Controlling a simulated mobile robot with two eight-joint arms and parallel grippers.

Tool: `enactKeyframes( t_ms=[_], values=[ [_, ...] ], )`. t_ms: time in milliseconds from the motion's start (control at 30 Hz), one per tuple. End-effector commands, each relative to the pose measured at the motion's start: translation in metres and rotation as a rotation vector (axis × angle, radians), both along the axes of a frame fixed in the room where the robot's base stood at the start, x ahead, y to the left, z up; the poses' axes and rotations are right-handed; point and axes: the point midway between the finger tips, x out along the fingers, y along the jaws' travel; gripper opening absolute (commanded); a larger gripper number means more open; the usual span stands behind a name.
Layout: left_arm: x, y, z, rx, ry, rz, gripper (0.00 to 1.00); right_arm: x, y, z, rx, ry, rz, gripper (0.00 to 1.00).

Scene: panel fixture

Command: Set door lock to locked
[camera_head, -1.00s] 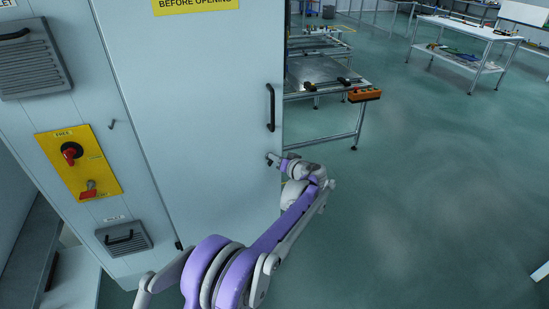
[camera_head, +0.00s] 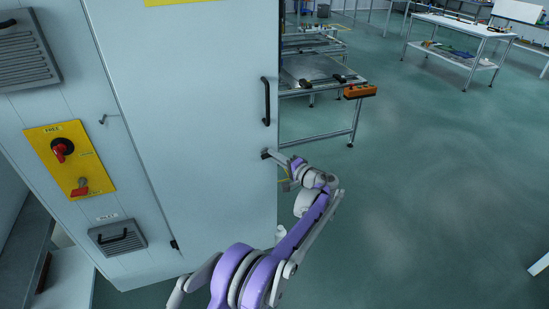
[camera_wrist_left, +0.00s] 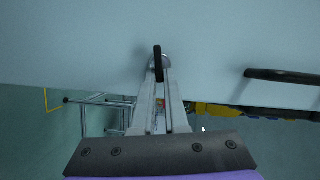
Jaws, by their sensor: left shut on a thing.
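The large pale cabinet door (camera_head: 195,110) stands at the left of the head view. My left gripper (camera_head: 267,154) is at the door's right edge, below the black door handle (camera_head: 266,101). In the left wrist view its two fingers (camera_wrist_left: 159,75) are shut on a small dark door lock lever (camera_wrist_left: 157,56) on the pale door face. The lever looks lengthwise along the fingers there; its lock position cannot be read. The door handle also shows in the left wrist view (camera_wrist_left: 283,76), to the right. In the head view the lever is hidden by the gripper. My right gripper is not in view.
A yellow switch panel (camera_head: 92,178) with red knobs is on the cabinet left of the door. A vented cover (camera_head: 118,237) sits below it. A metal-framed table (camera_head: 318,72) stands behind the door's right edge. The green floor to the right is open.

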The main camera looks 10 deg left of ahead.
Motion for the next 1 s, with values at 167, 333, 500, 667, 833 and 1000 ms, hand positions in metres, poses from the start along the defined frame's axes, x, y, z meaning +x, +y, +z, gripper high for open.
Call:
enactKeyframes(
  t_ms=[167, 333, 500, 667, 833, 1000],
  values=[
    [0.0002, -0.0005, -0.0042, 0.079, 0.054, 0.0, 0.0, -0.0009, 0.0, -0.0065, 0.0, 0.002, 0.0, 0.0],
    [0.0002, -0.0004, -0.0046, 0.126, 0.085, -0.001, 0.0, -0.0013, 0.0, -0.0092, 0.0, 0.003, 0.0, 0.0],
    [0.0003, -0.0003, -0.0046, 0.147, 0.101, -0.001, 0.0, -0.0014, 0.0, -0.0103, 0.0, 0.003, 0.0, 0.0],
    [0.0003, -0.0003, -0.0044, 0.152, 0.103, -0.001, 0.0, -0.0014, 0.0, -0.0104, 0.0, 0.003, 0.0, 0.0],
    [0.0002, -0.0001, -0.0043, 0.152, 0.103, 0.0, 0.0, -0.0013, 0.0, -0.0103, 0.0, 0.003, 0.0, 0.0],
    [0.0002, -0.0001, -0.0043, 0.152, 0.103, 0.0, 0.26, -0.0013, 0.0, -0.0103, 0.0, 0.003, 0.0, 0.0]
  ],
)
